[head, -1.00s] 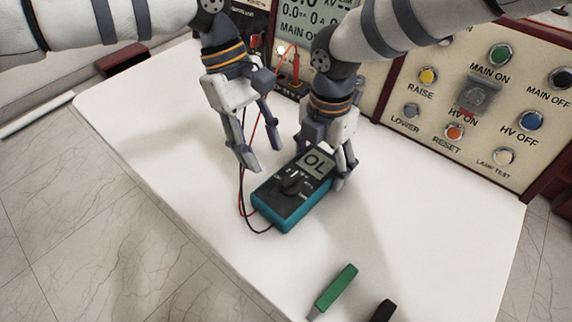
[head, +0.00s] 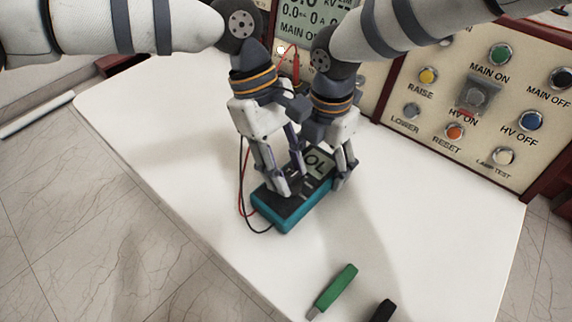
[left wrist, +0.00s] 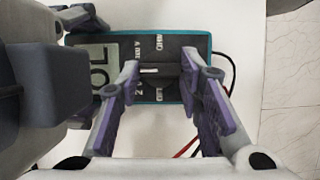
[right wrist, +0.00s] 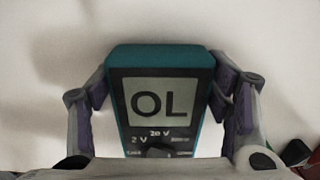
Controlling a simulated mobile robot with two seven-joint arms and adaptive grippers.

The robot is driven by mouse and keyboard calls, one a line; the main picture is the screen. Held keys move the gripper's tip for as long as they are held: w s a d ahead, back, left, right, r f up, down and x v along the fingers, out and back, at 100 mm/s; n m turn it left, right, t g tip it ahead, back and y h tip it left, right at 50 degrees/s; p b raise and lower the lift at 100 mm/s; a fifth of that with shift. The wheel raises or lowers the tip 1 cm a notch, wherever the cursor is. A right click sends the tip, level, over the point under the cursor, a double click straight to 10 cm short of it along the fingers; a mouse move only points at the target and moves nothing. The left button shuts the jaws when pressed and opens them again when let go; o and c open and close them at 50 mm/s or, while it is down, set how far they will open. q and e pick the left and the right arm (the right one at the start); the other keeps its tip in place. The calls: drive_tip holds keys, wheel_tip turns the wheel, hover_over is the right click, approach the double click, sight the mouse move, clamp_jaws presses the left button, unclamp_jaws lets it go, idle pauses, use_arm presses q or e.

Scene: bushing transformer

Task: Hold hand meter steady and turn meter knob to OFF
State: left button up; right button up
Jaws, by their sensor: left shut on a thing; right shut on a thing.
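The teal and black hand meter (head: 283,222) lies flat on the white table, its screen reading "OL". My right gripper (right wrist: 160,88) is shut on the meter's screen end, one finger on each side. My left gripper (head: 289,182) reaches down onto the meter's face from above. In the left wrist view its fingers are closed on the dark meter knob (left wrist: 160,70), which carries a white pointer mark. In the head view the knob is mostly hidden behind my left fingers. In the right wrist view only the edge of the knob (right wrist: 157,152) shows.
Red and black leads (head: 243,190) run from the meter beside my left gripper. A green-handled object (head: 335,288) and a black one (head: 383,311) lie near the table's front edge. A control panel (head: 480,110) with coloured buttons stands behind on the right. The table's left part is clear.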

use_arm(q)
drive_tip(key=shift+n, duration=0.3)
drive_tip(key=n, duration=0.1)
drive_tip(key=n+t, duration=0.1)
drive_tip(key=n, duration=0.1)
drive_tip(key=shift+s+a+n+h, duration=0.15)
drive_tip(key=shift+n+h, duration=0.15)
drive_tip(key=n+t, duration=0.1)
drive_tip(key=n, duration=0.1)
drive_tip(key=n+t, duration=0.1)
drive_tip(key=n, duration=0.1)
drive_tip(key=shift+s+n, duration=0.2)
drive_tip(key=shift+n, duration=0.1)
drive_tip(key=n+t, duration=0.2)
drive_tip(key=n, duration=0.3)
drive_tip(key=shift+s, duration=0.2)
drive_tip(key=shift+s+d+n+t+y, duration=0.1)
drive_tip(key=shift+n+t+y, duration=0.25)
drive_tip(key=shift+n, duration=0.65)
drive_tip(key=shift+d+n+t+y, duration=0.1)
drive_tip(key=shift+n+t+y, duration=0.2)
drive_tip(key=shift+n, duration=0.7)
drive_tip(key=o, duration=0.9)
